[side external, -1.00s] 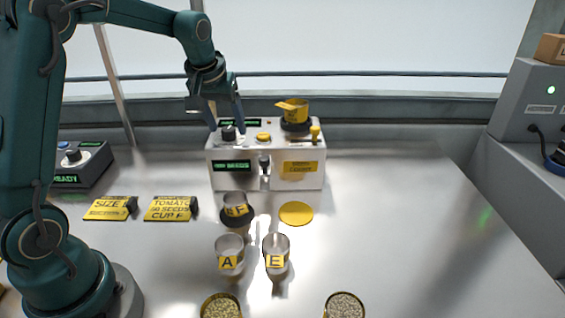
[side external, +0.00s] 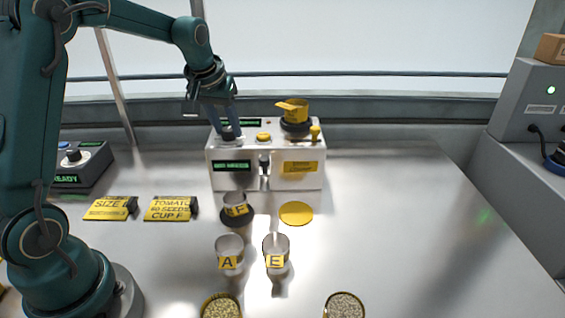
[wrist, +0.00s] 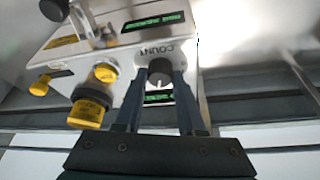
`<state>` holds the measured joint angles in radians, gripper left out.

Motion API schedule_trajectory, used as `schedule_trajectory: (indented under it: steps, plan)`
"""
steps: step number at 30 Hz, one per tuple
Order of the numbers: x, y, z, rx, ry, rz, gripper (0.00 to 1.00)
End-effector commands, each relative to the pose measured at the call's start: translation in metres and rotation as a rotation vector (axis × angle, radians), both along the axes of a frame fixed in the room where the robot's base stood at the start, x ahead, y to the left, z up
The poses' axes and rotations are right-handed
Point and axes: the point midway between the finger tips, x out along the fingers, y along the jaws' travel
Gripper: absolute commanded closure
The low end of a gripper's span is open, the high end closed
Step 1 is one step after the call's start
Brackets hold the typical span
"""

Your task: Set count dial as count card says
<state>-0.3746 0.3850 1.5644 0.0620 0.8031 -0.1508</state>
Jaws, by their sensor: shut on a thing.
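The count dial (wrist: 160,72) is a dark round knob beside the printed word COUNT on the white seeder (side external: 238,176). My gripper (wrist: 160,80) is shut on it, one finger on each side. In the side view my gripper (side external: 230,134) reaches down to the left of the seeder's top, and its fingers partly hide the dial. A yellow card (side external: 170,208) reads TOMATO, a seed number too small to read surely, SEEDS and CUP F. Another yellow card (side external: 108,208) reads SIZE. The seeder's front display (side external: 232,166) is lit green, its text unclear.
A yellow button (side external: 263,137), a yellow cup-like hopper (side external: 294,112) and a yellow-topped lever (side external: 315,132) are on the seeder. Clear cups marked F (side external: 236,207), A (side external: 228,262) and E (side external: 276,261) stand in front.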

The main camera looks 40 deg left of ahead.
Motion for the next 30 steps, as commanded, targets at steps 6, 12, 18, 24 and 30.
schedule_trajectory:
  steps: [6, 12, 18, 24, 30]
  plan:
    - [-0.0006, 0.0017, 0.0004, -0.002, -0.001, -0.145, 1.00]
    - [-0.0007, 0.0027, 0.0004, -0.003, -0.002, -0.319, 1.00]
    - [-0.0005, 0.0038, 0.0008, -0.002, -0.003, -0.485, 1.00]
    - [-0.0001, 0.0046, 0.0009, -0.001, -0.004, -0.619, 1.00]
    - [0.0002, 0.0046, 0.0013, 0.001, -0.004, -0.706, 1.00]
